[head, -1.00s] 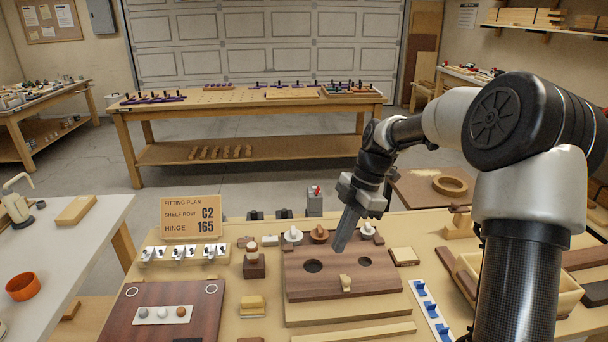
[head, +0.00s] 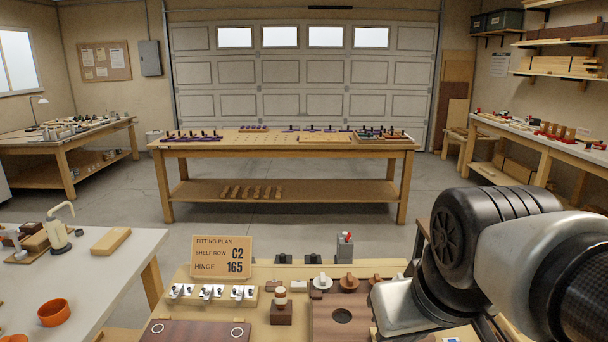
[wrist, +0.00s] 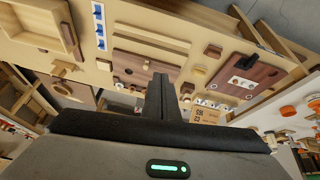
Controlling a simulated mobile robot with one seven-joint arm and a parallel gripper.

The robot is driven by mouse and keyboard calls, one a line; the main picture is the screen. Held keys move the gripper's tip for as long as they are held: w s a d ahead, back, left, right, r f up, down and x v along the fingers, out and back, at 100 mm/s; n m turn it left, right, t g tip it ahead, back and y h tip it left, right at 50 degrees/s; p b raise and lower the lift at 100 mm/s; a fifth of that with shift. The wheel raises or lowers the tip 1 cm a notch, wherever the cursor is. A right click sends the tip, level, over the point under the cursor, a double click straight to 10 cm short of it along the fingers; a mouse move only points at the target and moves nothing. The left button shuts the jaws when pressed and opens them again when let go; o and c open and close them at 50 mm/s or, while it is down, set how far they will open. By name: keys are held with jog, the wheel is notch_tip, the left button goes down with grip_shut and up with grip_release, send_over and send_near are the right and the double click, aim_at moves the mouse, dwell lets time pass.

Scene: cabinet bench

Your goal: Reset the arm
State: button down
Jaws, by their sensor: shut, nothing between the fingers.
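My arm is folded at the lower right of the head view, and its finger ends are out of that picture. In the wrist view my gripper (wrist: 162,98) shows with its fingers together and nothing between them. It points over the bench from above and touches nothing that I can see. The bench below carries a brown wood panel with round holes, seen in the head view (head: 326,322) and the wrist view (wrist: 140,72). A sign reading "Fitting plan, shelf row C2, hinge 165" (head: 221,257) stands at the back of the bench.
Hinges on a wooden strip (head: 212,294) and a dark block (head: 281,313) sit on the bench. A white table with an orange cup (head: 54,313) is at the left. A long workbench (head: 290,145) stands across the room, with open floor before it.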

notch_tip(320, 180, up, 13)
jog(key=s+m+p, duration=0.1)
jog(key=p, duration=1.2)
jog(key=shift+d+p, duration=0.3)
jog(key=shift+d, duration=0.15)
jog(key=shift+s+d+f, duration=0.1)
jog(key=shift+d, duration=0.05)
